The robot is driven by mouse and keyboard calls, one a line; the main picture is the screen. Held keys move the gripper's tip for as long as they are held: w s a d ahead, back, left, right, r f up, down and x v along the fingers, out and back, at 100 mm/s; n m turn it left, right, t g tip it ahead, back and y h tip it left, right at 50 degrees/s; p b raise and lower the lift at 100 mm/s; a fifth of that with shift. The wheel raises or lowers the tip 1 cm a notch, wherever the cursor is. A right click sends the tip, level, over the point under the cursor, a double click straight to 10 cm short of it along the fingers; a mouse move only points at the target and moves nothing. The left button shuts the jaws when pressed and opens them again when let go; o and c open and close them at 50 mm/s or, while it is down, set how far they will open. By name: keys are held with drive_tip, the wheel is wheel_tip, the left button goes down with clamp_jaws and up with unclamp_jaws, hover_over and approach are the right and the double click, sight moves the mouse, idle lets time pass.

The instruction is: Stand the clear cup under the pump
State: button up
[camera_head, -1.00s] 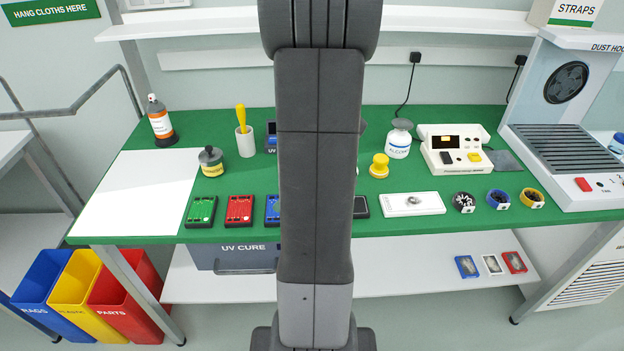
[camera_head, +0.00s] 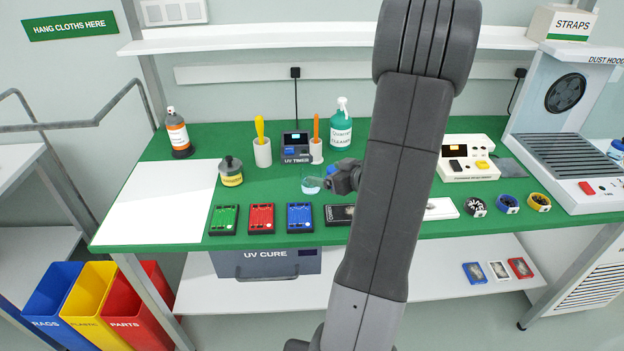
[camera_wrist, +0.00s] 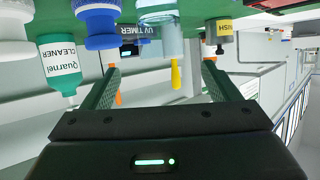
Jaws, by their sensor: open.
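The clear cup (camera_head: 310,181), with a bluish tint low down, stands on the green bench, behind the red and blue trays. My gripper (camera_head: 326,182) is just right of it, low over the bench and pointing left. In the wrist view, which is upside down, the clear cup (camera_wrist: 163,34) is ahead of and between the two open fingers (camera_wrist: 160,64), nearer the centre than either fingertip. I cannot tell whether it reaches between the pads; nothing is gripped. No pump can be clearly made out; my arm hides the bench right of the cup.
A blue-topped object (camera_wrist: 99,27) and a cleaner spray bottle (camera_head: 340,124) stand near my gripper. A labelled yellow-and-grey jar (camera_head: 231,172), the UV timer (camera_head: 296,148) and a white holder (camera_head: 262,152) with a yellow-handled tool are left of or behind the cup. The white mat (camera_head: 155,203) is bare.

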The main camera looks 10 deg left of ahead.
sight(304, 168)
drive_tip(key=shift+p+x, duration=1.45)
drive_tip(key=shift+x, duration=2.4)
drive_tip(key=shift+c, duration=0.4)
drive_tip(key=c, duration=1.1)
drive_tip(key=shift+r, duration=0.25)
drive_tip(key=f+b+v, duration=0.1)
drive_tip(key=b+v, duration=0.1)
drive_tip(key=v, duration=0.4)
drive_tip(key=f+b+v, duration=0.1)
drive_tip(key=b+v, duration=0.1)
drive_tip(key=v, duration=0.3)
drive_tip(key=s+d+f+b+v, duration=0.1)
drive_tip(key=b+v, duration=0.1)
drive_tip(key=v, duration=0.4)
drive_tip(key=shift+s+d+f, duration=0.25)
drive_tip(key=shift+s+d, duration=0.05)
drive_tip(key=shift+d, duration=0.05)
